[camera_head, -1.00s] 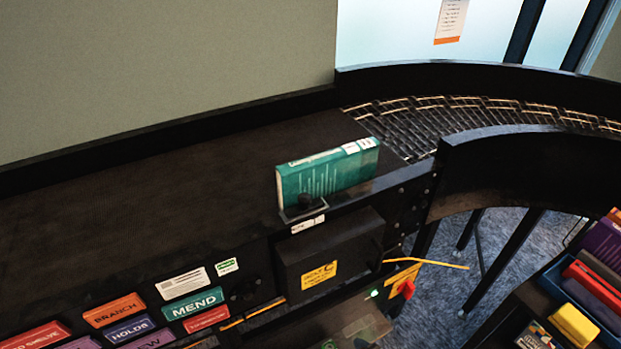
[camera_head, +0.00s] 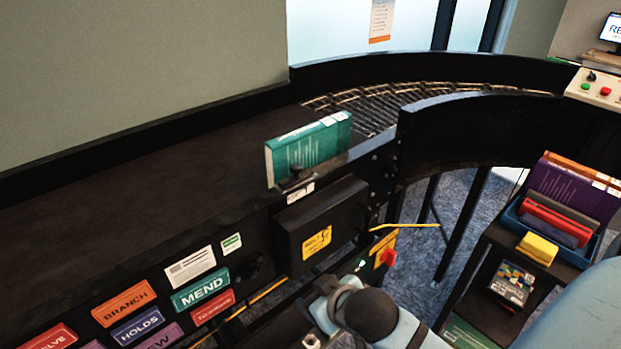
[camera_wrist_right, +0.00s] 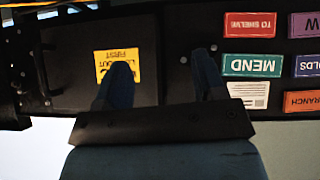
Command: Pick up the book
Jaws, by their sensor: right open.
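The teal book (camera_head: 307,150) stands upright on its edge on the dark conveyor bed (camera_head: 150,165), near the bed's front rail where the curved roller section begins. My right arm comes in at the lower right of the head view, and its gripper (camera_head: 318,325) is low in front of the sorter, below the book and apart from it. In the right wrist view the two fingers of my right gripper (camera_wrist_right: 160,85) are spread with nothing between them, facing the sorter's front panel. The book is not visible in that wrist view. My left gripper is not in view.
A black box with a yellow label (camera_head: 316,243) and a red knob (camera_head: 388,257) are on the sorter front. Coloured signs, among them MEND (camera_head: 200,290), line the panel. A cart with a blue bin (camera_head: 545,235) of books stands right. The bed left of the book is clear.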

